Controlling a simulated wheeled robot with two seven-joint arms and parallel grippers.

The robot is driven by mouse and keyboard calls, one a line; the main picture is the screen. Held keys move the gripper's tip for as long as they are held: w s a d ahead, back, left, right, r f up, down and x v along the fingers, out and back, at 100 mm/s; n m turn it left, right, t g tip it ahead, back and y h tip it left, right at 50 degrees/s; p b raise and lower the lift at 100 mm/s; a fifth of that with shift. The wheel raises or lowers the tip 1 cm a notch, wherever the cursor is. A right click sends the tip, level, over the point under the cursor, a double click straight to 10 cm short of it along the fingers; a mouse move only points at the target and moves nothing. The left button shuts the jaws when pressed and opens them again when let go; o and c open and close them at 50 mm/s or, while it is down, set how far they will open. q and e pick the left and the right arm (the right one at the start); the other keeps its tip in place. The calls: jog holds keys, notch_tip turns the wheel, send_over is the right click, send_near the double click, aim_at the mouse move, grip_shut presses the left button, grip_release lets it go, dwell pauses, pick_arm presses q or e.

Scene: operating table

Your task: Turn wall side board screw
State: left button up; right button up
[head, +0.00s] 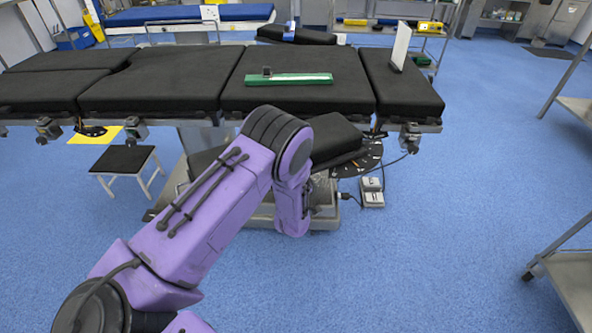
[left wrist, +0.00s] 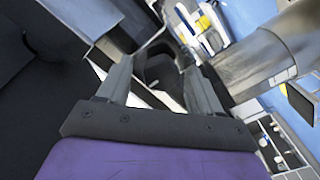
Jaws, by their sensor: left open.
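The operating table (head: 165,82) has black pads, and metal clamp screws hang from its near side rail. One clamp screw is at the left (head: 47,128), another lies right of it (head: 135,130), and one is at the right end (head: 410,137). I cannot tell which is the wall side board screw. My purple left arm reaches up in front of the table and bends down; its gripper is hidden in the head view. In the left wrist view my left gripper (left wrist: 159,72) is open. A dark part (left wrist: 160,68) shows between or beyond its fingers; whether they touch it is unclear.
A green case (head: 289,79) and a white upright panel (head: 400,46) are on the table. A small black stool (head: 123,160) stands below left. A foot pedal (head: 371,192) sits by the base. Metal shelves (head: 570,275) stand at right; the blue floor between is clear.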

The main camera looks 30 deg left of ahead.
pick_arm(q)
jog(key=c, duration=1.1)
jog(key=shift+o, duration=0.2)
jog(key=shift+m, duration=0.3)
jog(key=shift+d+f+n+b, duration=0.15)
jog(key=shift+n+b, duration=0.2)
jog(key=shift+n, duration=5.6)
jog(key=shift+f+n+b, duration=0.1)
jog(key=shift+n+b, duration=0.25)
jog(key=shift+n, duration=5.65)
jog(key=shift+d+f+n+b, duration=0.15)
jog(key=shift+n+b, duration=0.2)
jog(key=shift+n, duration=5.6)
jog(key=shift+a, duration=0.1)
